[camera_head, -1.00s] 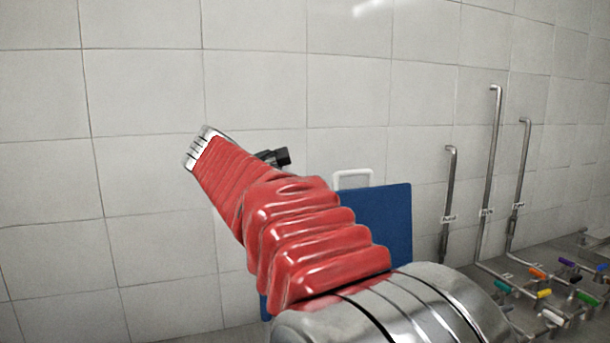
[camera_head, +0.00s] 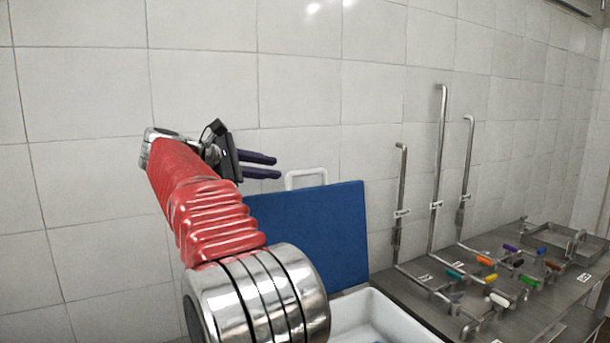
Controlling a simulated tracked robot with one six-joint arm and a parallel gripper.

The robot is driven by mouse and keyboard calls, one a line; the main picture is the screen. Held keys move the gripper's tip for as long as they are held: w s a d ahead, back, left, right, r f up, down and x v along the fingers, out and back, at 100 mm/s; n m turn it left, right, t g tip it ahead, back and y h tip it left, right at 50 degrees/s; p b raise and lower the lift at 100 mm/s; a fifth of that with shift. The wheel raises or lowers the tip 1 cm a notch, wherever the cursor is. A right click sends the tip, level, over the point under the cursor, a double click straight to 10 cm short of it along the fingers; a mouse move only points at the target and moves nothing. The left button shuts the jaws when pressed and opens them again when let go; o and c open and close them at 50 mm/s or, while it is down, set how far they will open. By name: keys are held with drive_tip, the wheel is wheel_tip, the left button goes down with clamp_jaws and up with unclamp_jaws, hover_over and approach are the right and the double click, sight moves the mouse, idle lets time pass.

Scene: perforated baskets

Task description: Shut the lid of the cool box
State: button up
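The cool box has a blue lid (camera_head: 318,232) that stands open and upright against the tiled wall side. A white handle (camera_head: 306,178) shows above the lid's top edge. The white box body (camera_head: 385,315) shows at the bottom, partly cut off by the frame, with something blue inside. My arm hides the lid's left part and some of the box. My gripper (camera_head: 279,166) is above and left of the lid's top edge, its two dark fingers apart and pointing right. Nothing shows between them. I cannot tell how far it is from the lid in depth.
A steel bench (camera_head: 480,290) stands right of the box, with coloured valve handles, such as an orange one (camera_head: 486,261), and tall metal pipes (camera_head: 440,150). A metal tray (camera_head: 560,240) lies at its far end. The tiled wall (camera_head: 90,100) is behind.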

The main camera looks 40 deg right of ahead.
sight(306, 174)
drive_tip(key=x, duration=1.3)
drive_tip(key=shift+d+f, duration=0.15)
drive_tip(key=shift+d, duration=0.1)
drive_tip(key=shift+c, duration=0.5)
clamp_jaws()
drive_tip(key=shift+a, duration=0.15)
